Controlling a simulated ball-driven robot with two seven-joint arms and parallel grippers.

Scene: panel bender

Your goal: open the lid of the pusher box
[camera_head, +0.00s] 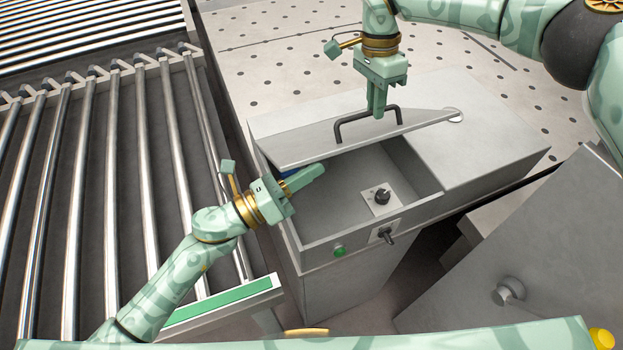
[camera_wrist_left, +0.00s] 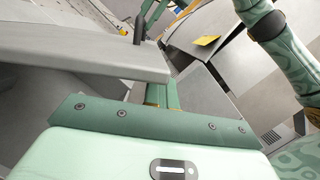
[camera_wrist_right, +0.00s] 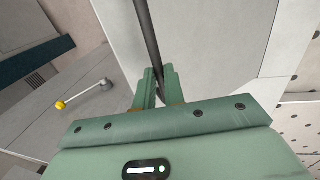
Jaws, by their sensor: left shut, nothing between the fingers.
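The pusher box (camera_head: 480,150) is a grey box with an open front compartment. Its grey lid (camera_head: 297,145) is raised and tilted above the compartment, with a dark bar handle (camera_head: 340,132) on top. My right gripper (camera_head: 377,112) is shut on this handle; the bar passes between its fingers in the right wrist view (camera_wrist_right: 158,92). My left gripper (camera_head: 314,173) is shut and empty, at the lid's near left edge over the compartment. In the left wrist view its fingers (camera_wrist_left: 157,95) lie beside the lid's edge (camera_wrist_left: 90,55); whether they touch it is unclear.
A knob on a pale plate (camera_head: 382,197) sits inside the compartment. A green button (camera_head: 340,251) and a dark knob (camera_head: 386,235) are on the box's front. A roller conveyor (camera_head: 100,180) is at left, a perforated table (camera_head: 280,60) behind, a grey panel (camera_head: 510,250) at right.

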